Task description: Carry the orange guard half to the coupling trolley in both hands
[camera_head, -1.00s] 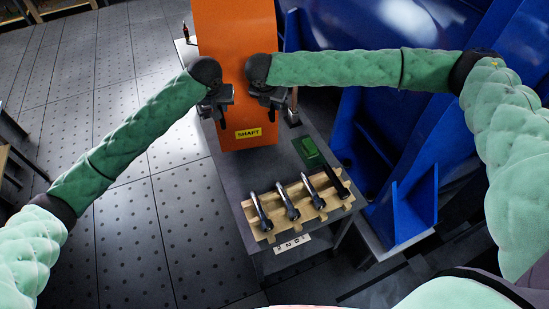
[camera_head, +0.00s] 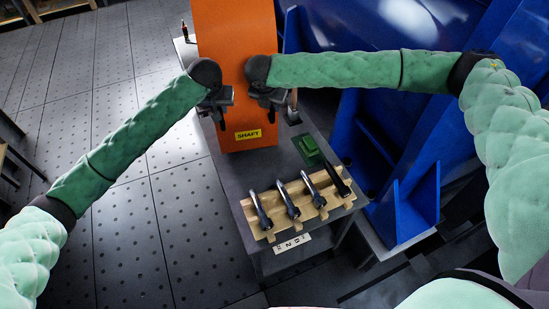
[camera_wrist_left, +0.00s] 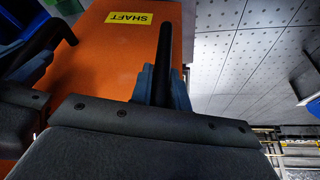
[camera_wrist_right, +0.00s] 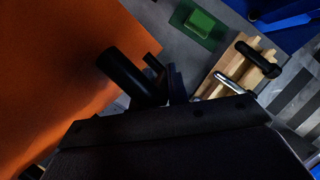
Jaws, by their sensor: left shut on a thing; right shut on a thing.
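The orange guard half (camera_head: 235,45) is a broad orange panel with a yellow SHAFT label (camera_head: 248,134), upright at the top middle of the head view. My left gripper (camera_head: 218,108) is shut on it at its left side. My right gripper (camera_head: 272,104) is shut on it at its right side. In the left wrist view, the orange face (camera_wrist_left: 95,60) and a black bar handle (camera_wrist_left: 164,55) between the fingers show. The right wrist view shows the orange face (camera_wrist_right: 50,80) beside a black bar (camera_wrist_right: 130,75). The panel hides part of the grey table behind it.
A grey table (camera_head: 225,175) stands below the guard. A large blue steel structure (camera_head: 400,190) stands close on the right. Tiled floor (camera_head: 120,240) is open at the left.

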